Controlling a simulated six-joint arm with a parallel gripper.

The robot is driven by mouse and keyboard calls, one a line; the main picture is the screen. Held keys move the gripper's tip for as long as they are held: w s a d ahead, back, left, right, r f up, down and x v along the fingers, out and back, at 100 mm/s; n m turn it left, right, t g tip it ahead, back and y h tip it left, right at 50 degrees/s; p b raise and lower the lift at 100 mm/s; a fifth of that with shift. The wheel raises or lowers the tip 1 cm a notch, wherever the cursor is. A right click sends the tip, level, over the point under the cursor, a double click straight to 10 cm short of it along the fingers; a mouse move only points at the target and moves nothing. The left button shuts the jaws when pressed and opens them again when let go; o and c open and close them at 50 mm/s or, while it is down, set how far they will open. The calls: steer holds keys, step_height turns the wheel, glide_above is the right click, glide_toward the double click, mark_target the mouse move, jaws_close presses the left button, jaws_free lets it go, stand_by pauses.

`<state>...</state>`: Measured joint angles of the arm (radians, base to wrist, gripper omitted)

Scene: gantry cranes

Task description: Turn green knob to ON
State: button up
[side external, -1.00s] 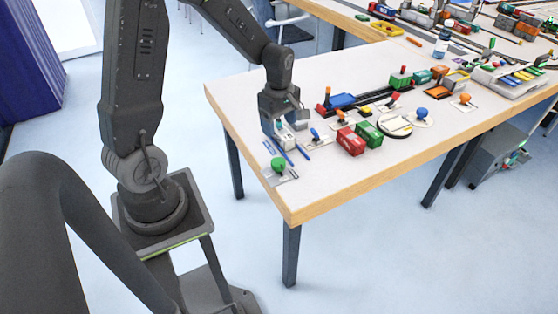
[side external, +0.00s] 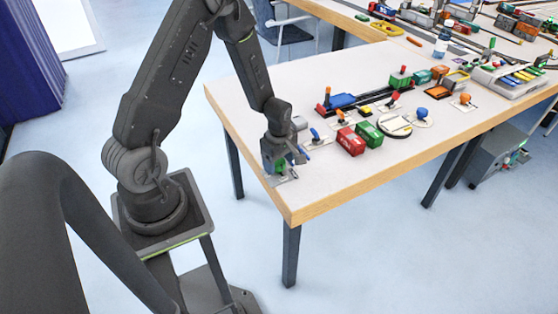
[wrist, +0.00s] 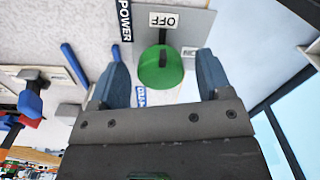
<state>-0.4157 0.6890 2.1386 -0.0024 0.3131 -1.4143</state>
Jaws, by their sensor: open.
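The green knob (wrist: 160,70) sits on a grey plate (wrist: 186,24) at the table's near left corner. Its dark pointer points toward the OFF label (wrist: 170,20). The ON label (wrist: 190,52) is to the right of the knob, partly cut off by a finger. My gripper (wrist: 161,64) is open, with one blue-grey finger on each side of the knob and a visible gap on both sides. In the side view my gripper (side external: 280,164) is down over the knob (side external: 279,169), which is mostly hidden. I cannot tell whether the fingers touch the plate.
A POWER label (wrist: 124,18) and a blue bar (wrist: 75,64) lie left of the knob in the wrist view. In the side view, a red container (side external: 350,142) and a green container (side external: 369,134) stand to the right. The table edge (side external: 297,216) is close by.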

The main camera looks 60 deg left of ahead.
steer(key=c, duration=0.9)
steer(key=shift+m, duration=0.4)
steer(key=m, duration=0.3)
steer(key=shift+m, duration=0.4)
steer(key=m, duration=0.4)
steer(key=shift+s+m, duration=0.1)
steer(key=shift+m, duration=0.2)
steer(key=m, duration=0.8)
steer(key=shift+a+m, duration=0.1)
steer(key=shift+m, duration=0.2)
